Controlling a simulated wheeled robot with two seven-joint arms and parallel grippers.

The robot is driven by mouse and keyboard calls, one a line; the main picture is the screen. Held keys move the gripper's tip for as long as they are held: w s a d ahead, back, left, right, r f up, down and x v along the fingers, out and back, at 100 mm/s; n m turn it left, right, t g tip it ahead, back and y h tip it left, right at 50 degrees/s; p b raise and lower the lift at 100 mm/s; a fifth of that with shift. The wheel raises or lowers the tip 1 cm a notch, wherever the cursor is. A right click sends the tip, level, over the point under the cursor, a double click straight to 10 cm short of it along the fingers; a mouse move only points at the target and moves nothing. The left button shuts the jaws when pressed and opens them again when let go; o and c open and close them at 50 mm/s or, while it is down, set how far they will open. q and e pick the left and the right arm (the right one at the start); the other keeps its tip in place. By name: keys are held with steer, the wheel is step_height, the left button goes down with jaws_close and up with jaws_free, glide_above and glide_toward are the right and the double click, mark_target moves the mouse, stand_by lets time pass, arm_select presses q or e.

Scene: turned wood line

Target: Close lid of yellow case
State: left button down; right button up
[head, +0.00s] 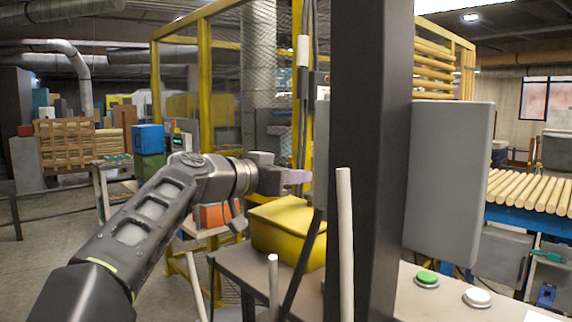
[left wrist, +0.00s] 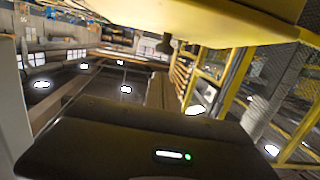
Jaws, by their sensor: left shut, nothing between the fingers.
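The yellow case (head: 285,241) stands on a grey table behind a dark post. Its yellow top (head: 282,210) lies across the body and looks down or nearly down; I cannot tell whether a gap is left at the rim. The case's right part is hidden by the post and a slanted dark bar. My left gripper (head: 298,177) is just above the case, its pinkish fingers shut and empty, pointing right. I cannot tell whether it touches the lid. A large yellow surface (left wrist: 230,22) fills the top of the left wrist view, close to the camera. My right gripper is not in view.
The dark post (head: 368,160) and a grey panel (head: 448,178) stand right of the case. A pale rod (head: 345,240) rises in front. A green button (head: 427,278) and a white button (head: 477,296) sit on the table. Yellow fencing (head: 205,85) stands behind.

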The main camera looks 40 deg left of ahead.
mark_target(296, 207)
arm_select(q)
steer(key=shift+f, duration=1)
